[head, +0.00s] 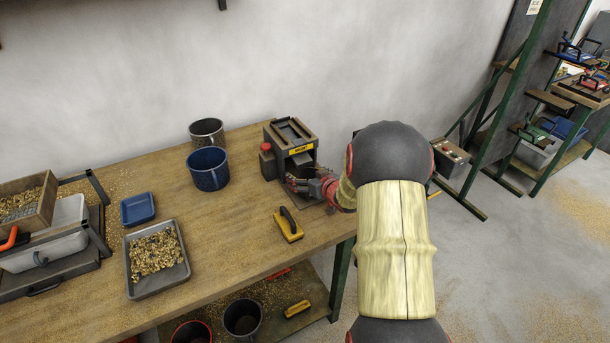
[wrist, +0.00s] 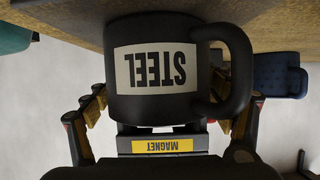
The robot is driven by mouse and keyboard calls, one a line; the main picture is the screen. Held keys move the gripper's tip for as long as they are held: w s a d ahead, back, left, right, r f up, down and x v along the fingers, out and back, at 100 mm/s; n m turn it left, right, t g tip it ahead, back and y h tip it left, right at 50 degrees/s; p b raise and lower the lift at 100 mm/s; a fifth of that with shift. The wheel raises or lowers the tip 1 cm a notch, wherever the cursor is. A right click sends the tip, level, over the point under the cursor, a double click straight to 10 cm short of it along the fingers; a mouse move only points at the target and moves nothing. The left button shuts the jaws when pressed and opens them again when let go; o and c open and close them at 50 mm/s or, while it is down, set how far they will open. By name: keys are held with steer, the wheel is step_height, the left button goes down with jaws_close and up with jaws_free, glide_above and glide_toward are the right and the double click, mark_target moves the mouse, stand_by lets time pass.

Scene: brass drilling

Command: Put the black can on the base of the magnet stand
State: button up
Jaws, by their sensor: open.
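The black can (wrist: 120,85), with a handle and a white STEEL label, fills the top middle of the upside-down wrist view. The magnet stand (head: 282,133) is a dark box-like unit with a yellow label near the right end of the bench; its MAGNET label (wrist: 162,146) also shows in the wrist view, beyond the can. My gripper (head: 318,187) is at the front of the stand, open, with a finger on either side of the can. The can's underside is hidden, so I cannot tell whether it touches the base. In the head view my gripper mostly hides the can.
A grey tray (head: 133,284) of brass chips and a small blue tray (head: 138,208) are farther left. Middle bench is mostly clear.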

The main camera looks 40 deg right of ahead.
steer(key=shift+r, duration=0.15)
steer(key=shift+s+r, duration=0.15)
steer(key=shift+s, duration=0.1)
steer(key=p+v, duration=0.4)
steer(key=v, duration=0.7)
steer(key=s+a+r+g+h, duration=0.2)
steer(key=a+r+g, duration=0.2)
steer(key=a+r, duration=1.1)
steer(key=s+a+r+n+g+y, duration=0.2)
steer(key=s+a+y, duration=0.3)
steer(key=s+a, duration=1.3)
steer(key=a+g, duration=0.1)
steer(key=a, duration=0.2)
steer(key=shift+s+n, duration=0.2)
steer(key=shift+n, duration=0.2)
